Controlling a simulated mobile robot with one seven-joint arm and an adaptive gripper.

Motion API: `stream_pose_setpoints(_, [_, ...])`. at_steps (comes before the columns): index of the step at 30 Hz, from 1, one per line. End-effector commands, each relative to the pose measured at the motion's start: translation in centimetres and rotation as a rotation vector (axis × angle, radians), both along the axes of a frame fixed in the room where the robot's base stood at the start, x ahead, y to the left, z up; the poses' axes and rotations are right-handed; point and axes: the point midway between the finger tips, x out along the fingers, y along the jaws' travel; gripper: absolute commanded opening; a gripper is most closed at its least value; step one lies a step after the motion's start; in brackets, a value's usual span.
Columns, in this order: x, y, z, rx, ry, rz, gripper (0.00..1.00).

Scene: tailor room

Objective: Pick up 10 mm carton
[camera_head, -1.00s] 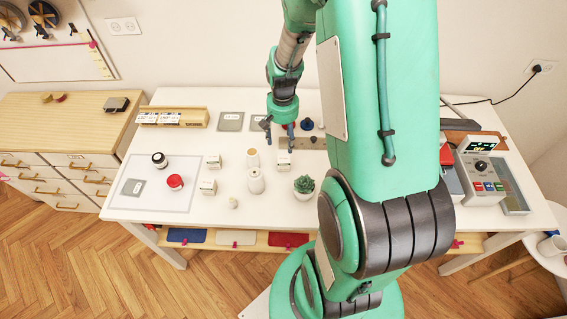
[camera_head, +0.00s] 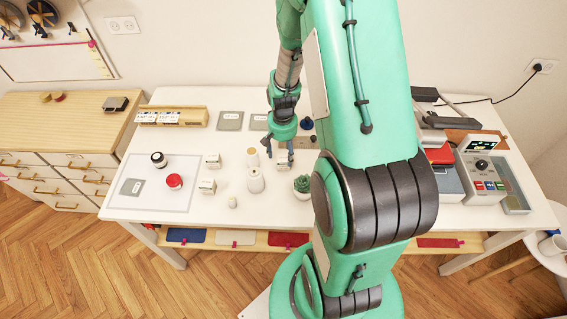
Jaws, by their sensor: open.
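Three small white cartons stand on the white table: one (camera_head: 212,161) left of the thread spools, one (camera_head: 207,187) in front of it, and one (camera_head: 282,159) right of the spools. Their size labels are too small to read, so I cannot tell which is the 10 mm carton. My gripper (camera_head: 279,154) is open and points down at the right carton. Its fingers appear to be on either side of that carton's top and partly hide it. I cannot tell if they touch it.
White spools (camera_head: 255,180) stand close left of my gripper, and a potted succulent (camera_head: 303,187) stands in front of it to the right. A red-topped jar (camera_head: 173,181) and a dark-topped jar (camera_head: 158,159) stand on a mat (camera_head: 185,201) at the left.

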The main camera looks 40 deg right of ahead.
Motion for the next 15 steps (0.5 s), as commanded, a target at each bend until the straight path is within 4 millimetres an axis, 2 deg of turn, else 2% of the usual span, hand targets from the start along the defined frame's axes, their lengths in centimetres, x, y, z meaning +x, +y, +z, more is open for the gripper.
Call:
stream_pose_setpoints(8, [0.0,0.0,0.0,0.0,0.0,0.0,0.61])
stream_pose_setpoints(15, [-0.1,-0.1,-1.6,0.001,0.002,0.0,0.61])
